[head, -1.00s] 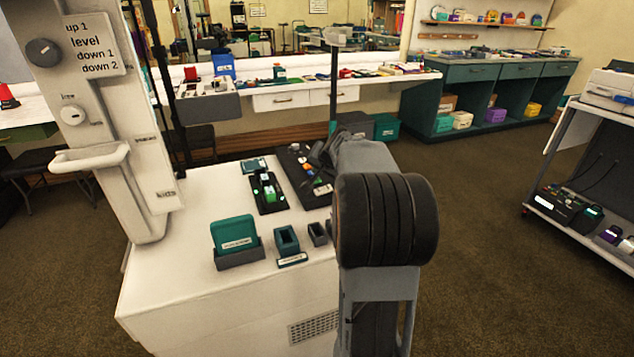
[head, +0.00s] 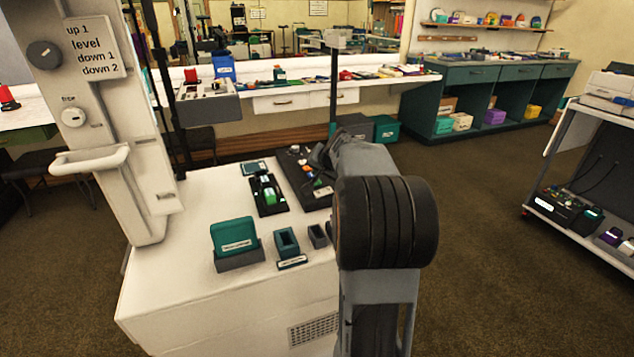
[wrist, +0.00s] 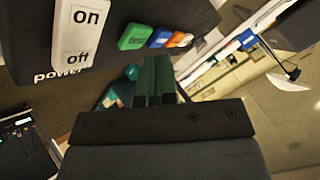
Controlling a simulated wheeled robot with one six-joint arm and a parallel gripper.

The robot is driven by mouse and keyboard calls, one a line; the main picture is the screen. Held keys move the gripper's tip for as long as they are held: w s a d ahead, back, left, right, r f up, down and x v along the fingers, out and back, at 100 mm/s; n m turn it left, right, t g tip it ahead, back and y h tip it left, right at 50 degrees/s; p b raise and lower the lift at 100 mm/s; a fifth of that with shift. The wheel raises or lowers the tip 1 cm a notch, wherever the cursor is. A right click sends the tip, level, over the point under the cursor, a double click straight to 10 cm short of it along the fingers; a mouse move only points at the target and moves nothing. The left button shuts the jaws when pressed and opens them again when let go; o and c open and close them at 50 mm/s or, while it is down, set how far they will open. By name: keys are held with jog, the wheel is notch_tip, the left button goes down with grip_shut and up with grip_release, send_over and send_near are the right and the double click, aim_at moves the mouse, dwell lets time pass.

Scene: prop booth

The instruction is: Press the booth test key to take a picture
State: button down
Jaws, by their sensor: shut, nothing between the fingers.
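A black control panel (wrist: 150,10) fills the upper left of the wrist view. It carries a white on/off power rocker (wrist: 80,35) and a row of small keys: a green key (wrist: 136,37), a blue key (wrist: 160,38), an orange key (wrist: 180,39) and a pale one at the end. The key labels are too small to read, so I cannot tell which is the test key. My gripper (wrist: 155,62) is shut and empty, its dark green fingertips just below the green and blue keys in the picture; contact is unclear. In the head view the panel (head: 291,174) lies on the white cabinet, partly behind my arm.
The white cabinet top (head: 190,255) also holds a black device with a green part (head: 267,194), a teal card holder (head: 234,236) and small teal and grey cups (head: 287,242). A white column with a handle (head: 90,158) stands at the left.

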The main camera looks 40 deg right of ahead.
aim_at(318, 181)
jog(key=shift+f, duration=0.1)
dwell(0.7)
jog(key=shift+f+b, duration=0.3)
jog(key=shift+b, duration=0.2)
jog(key=shift+f+b, duration=0.35)
jog(key=shift+f, duration=0.05)
dwell(0.6)
jog(key=shift+r, duration=0.2)
jog(key=shift+r+p, duration=0.6)
jog(key=shift+r+p, duration=2.05)
jog(key=shift+r, duration=0.5)
